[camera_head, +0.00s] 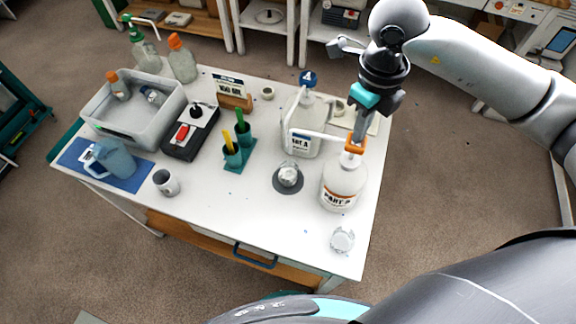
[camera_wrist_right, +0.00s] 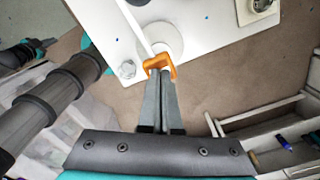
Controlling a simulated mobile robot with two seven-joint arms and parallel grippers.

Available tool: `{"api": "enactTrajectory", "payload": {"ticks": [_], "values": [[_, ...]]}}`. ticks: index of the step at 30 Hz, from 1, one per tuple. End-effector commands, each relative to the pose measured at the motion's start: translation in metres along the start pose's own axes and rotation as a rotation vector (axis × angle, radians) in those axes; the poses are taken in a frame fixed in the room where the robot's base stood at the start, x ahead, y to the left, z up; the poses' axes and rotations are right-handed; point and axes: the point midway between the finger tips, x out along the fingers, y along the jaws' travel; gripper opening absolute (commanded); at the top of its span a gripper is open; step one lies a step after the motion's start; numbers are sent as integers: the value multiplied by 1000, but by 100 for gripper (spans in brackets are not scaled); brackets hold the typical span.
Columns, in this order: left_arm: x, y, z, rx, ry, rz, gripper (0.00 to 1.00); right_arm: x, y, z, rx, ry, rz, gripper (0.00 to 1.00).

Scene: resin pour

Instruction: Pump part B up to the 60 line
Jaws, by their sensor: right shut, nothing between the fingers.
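The pump head also shows at the fingertips in the right wrist view (camera_wrist_right: 158,66). A clear cup (camera_head: 289,174) stands on a dark round base left of the bottle; its lines and fill level are too small to read.
The part A bottle (camera_head: 302,140) stands behind and left of part B. A clear item (camera_head: 342,240) lies near the front right corner. A grey bin (camera_head: 135,130), a blue mat (camera_head: 75,153) with a pitcher, and a mug (camera_head: 166,183) are on the left. The front middle is clear.

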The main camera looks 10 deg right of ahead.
Motion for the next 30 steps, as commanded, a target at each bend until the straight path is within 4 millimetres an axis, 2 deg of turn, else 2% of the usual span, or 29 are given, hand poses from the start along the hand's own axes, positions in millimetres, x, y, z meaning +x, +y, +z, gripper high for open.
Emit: {"api": "enactTrajectory", "payload": {"ticks": [2, 17, 30], "values": [[-4, 0, 0, 0, 0, 0, 0, -6, 0, 0, 0, -1, 0, 0], [-4, 0, 0, 0, 0, 0, 0, -7, 0, 0, 0, -1, 0, 0], [-36, 0, -3, 0, 0, 0, 0, -56, 0, 0, 1, -2, -1, 0]]}}
